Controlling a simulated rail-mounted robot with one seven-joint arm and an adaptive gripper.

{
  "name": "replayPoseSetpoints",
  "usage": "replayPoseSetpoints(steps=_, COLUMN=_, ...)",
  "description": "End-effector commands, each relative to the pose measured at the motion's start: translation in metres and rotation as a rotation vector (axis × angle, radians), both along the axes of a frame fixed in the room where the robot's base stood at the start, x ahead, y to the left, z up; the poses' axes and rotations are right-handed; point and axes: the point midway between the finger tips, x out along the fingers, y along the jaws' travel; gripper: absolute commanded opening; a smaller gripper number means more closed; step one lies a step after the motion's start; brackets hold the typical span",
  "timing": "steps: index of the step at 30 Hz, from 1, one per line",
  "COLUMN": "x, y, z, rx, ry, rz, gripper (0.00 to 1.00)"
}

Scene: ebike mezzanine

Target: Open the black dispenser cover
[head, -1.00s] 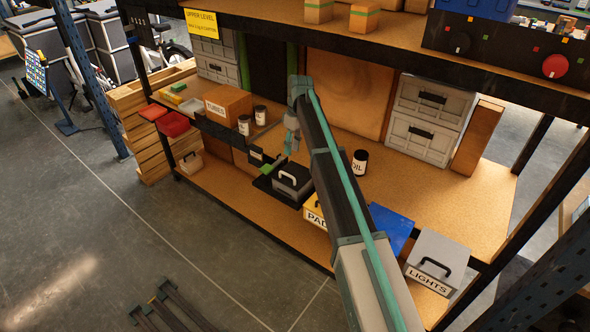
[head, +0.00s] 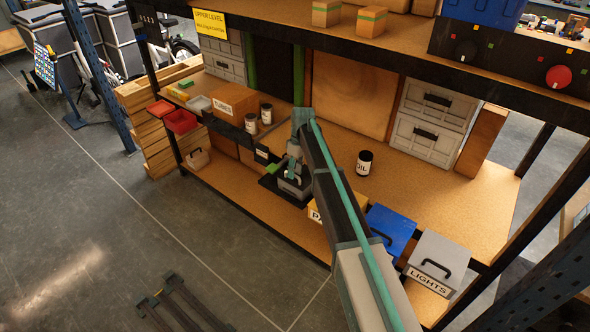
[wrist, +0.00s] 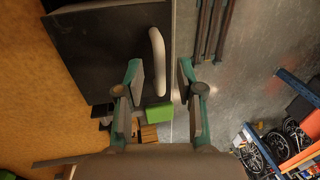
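The black dispenser (head: 296,189) sits low at the front of the shelf, its top partly hidden behind my gripper (head: 290,172). In the wrist view its dark cover (wrist: 108,50) fills the upper left, with a pale curved handle (wrist: 157,60) along its right side. My gripper also shows in the wrist view (wrist: 158,68). Its fingers are apart, with the handle in line with the gap between them. I cannot tell whether the fingertips have reached the handle's depth. The cover looks shut. A green block (wrist: 158,113) shows lower down, between the fingers.
Right of the dispenser stand a yellow box (head: 322,212), a blue box (head: 391,230) and a grey LIGHTS box (head: 438,255). The upper shelf edge (head: 330,55) runs overhead. Floor in front is mostly clear.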

Motion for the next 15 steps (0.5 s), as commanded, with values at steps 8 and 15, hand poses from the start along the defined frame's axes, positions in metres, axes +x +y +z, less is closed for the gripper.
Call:
replayPoseSetpoints(steps=8, x=0.0, y=0.0002, z=-0.0006, rx=0.0, ry=0.0, rz=0.0, gripper=0.29)
replayPoseSetpoints(steps=15, x=0.0, y=0.0001, z=-0.0004, rx=0.0, ry=0.0, rz=0.0, gripper=0.0)
